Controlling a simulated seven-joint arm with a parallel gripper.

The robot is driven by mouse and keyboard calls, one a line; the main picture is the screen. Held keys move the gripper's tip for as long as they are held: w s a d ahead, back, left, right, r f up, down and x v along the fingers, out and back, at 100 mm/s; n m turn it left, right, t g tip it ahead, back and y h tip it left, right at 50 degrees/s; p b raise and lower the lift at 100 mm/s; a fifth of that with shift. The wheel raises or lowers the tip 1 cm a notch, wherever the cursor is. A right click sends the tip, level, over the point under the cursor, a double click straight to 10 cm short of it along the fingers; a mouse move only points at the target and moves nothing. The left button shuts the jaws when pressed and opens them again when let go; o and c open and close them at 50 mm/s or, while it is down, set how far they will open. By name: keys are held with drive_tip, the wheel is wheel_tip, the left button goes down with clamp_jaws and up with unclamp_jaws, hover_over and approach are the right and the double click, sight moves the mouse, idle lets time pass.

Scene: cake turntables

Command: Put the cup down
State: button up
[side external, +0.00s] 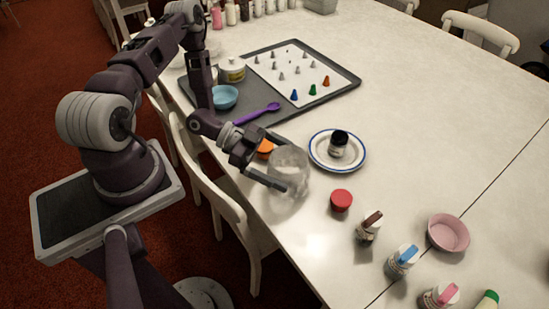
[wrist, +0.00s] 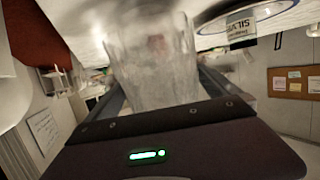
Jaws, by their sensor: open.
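The cup (side external: 289,172) is a clear, see-through one near the table's front edge, in the side external view. It looks upright, and I cannot tell for sure whether its base touches the table. My gripper (side external: 288,178) is open, with one finger on each side of the cup. In the wrist view the cup (wrist: 152,65) fills the space between the fingers and looks blurred. Any gap between the fingers and the glass is too small to tell.
An orange lid (side external: 265,148) sits just behind my gripper. A red lid (side external: 341,200) and a plate (side external: 358,163) with a dark-capped jar (side external: 338,142) stand to the right. Several bottles and a pink bowl (side external: 449,233) are at the lower right. A grey tray (side external: 347,82) lies behind.

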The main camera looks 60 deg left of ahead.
drive_tip(key=v, duration=1)
drive_tip(key=w+a+r+g+y, duration=0.1)
drive_tip(key=w+a+r+y, duration=0.2)
drive_tip(key=w+a+y, duration=0.5)
drive_tip(key=w+a+r+n+y, duration=0.25)
drive_tip(key=r+y, duration=0.25)
drive_tip(key=r, duration=0.6)
drive_tip(key=s+d+r+n+y, duration=0.3)
drive_tip(key=s+d+r+n, duration=0.5)
drive_tip(key=s+r, duration=0.4)
drive_tip(key=s+d+r+g+h, duration=0.1)
drive_tip(key=s+d+r+h, duration=0.1)
drive_tip(key=s+d, duration=0.8)
drive_tip(key=shift+n+g+h, duration=0.3)
drive_tip(key=shift+n+h, duration=0.05)
drive_tip(key=shift+h, duration=0.55)
